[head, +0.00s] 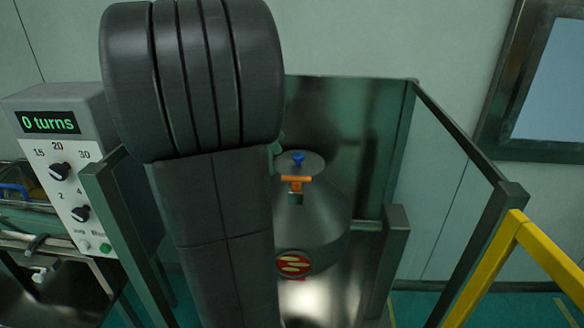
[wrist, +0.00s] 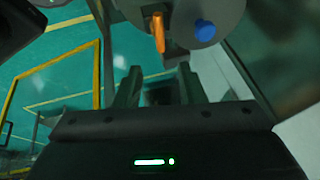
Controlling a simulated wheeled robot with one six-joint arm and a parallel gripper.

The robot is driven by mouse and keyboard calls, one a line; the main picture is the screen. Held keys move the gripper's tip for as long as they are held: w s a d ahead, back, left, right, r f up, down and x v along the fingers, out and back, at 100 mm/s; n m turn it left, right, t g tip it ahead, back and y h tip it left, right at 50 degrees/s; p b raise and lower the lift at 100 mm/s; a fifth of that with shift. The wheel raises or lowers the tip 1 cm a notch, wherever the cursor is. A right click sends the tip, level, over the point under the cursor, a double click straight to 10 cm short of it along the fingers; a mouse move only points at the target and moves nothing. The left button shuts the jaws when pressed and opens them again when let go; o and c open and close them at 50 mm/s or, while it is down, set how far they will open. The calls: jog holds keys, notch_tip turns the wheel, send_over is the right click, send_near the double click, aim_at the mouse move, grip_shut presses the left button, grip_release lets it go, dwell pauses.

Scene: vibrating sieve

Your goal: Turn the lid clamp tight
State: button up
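A grey rounded vessel (head: 318,232) with a flat round lid stands in a metal-framed enclosure in the head view. An orange clamp handle (head: 297,179) sits at the lid's front edge, with a small blue knob (head: 298,157) on top. In the wrist view the orange handle (wrist: 158,33) and blue knob (wrist: 204,30) show at the top, beyond my fingertips. My gripper (wrist: 158,80) is open, its two fingers apart with nothing held between them. The handle is apart from the fingers. In the head view my arm hides most of my gripper and the vessel's left side.
A control box (head: 62,165) at left reads "0 turns" and has dials. Grey posts and rails surround the vessel. A yellow rail (head: 497,262) stands at right. A round red label (head: 293,263) is on the vessel's front.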

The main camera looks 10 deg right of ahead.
aim_at(298, 177)
jog(key=p+x, duration=0.1)
jog(key=x, duration=1)
jog(key=shift+d+f+p, duration=0.15)
jog(key=shift+f+p, duration=0.2)
jog(key=shift+c, duration=0.3)
grip_shut()
